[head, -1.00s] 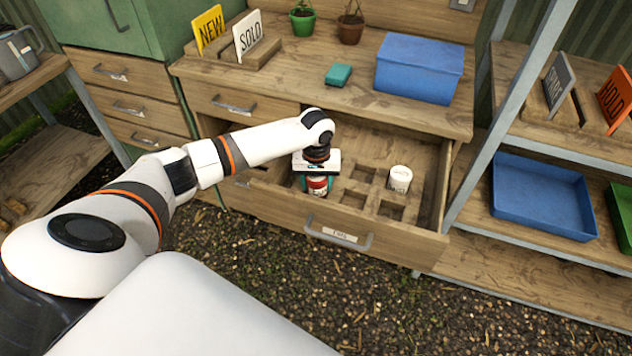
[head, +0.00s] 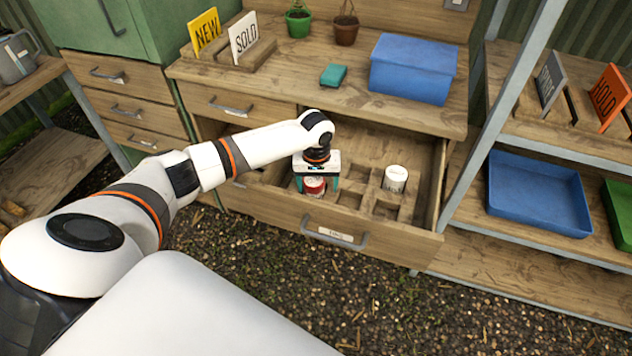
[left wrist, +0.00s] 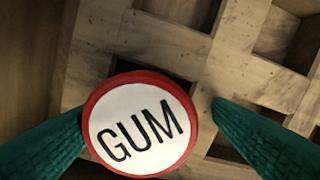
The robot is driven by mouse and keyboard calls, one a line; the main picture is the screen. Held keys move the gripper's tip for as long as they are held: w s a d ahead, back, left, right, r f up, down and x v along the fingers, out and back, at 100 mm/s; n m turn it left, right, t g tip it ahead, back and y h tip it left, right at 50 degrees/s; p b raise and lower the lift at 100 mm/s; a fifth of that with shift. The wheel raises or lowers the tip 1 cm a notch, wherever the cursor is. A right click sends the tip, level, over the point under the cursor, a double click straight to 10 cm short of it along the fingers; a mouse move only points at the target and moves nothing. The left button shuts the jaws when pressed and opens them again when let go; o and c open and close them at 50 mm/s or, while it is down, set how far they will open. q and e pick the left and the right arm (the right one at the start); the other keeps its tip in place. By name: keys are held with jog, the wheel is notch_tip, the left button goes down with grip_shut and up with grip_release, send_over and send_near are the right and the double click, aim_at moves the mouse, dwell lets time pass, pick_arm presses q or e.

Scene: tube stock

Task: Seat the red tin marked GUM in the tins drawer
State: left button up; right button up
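The red tin marked GUM (head: 314,188) stands at the left of the open tins drawer (head: 335,233). Its white lid with the red rim (left wrist: 140,123) faces up in the left wrist view. It is at one square cell of the drawer's wooden grid; a dark strip of cell shows beside the lid, and I cannot tell how deep the tin sits. My left gripper (head: 317,184) is above it, open, with a teal finger on each side. A gap shows between the lid and the right finger in the left wrist view. My right gripper is out of view.
A white tin (head: 395,179) stands in the drawer to the right, among empty cells. On the bench above are a blue box (head: 412,70) and a small teal box (head: 333,75). A metal shelf post (head: 500,110) rises close to the drawer's right side.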

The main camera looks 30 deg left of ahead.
aim_at(314, 193)
pick_arm(q)
jog(key=shift+s+f+g, duration=0.15)
jog(key=shift+s+f, duration=0.3)
jog(key=shift+f, duration=0.2)
jog(key=shift+s+f+g, duration=0.15)
jog(key=shift+s+f, duration=0.3)
jog(key=shift+f, duration=0.15)
jog(key=shift+r, duration=0.35)
jog(key=r, duration=0.4)
jog(key=w+a+r, duration=0.1)
jog(key=r, duration=0.1)
jog(key=shift+w+r+p, duration=0.1)
jog(key=shift+p, duration=0.2)
notch_tip(314, 193, up, 8)
jog(key=shift+d+f, duration=0.2)
jog(key=shift+d, duration=0.25)
jog(key=shift+f, duration=0.1)
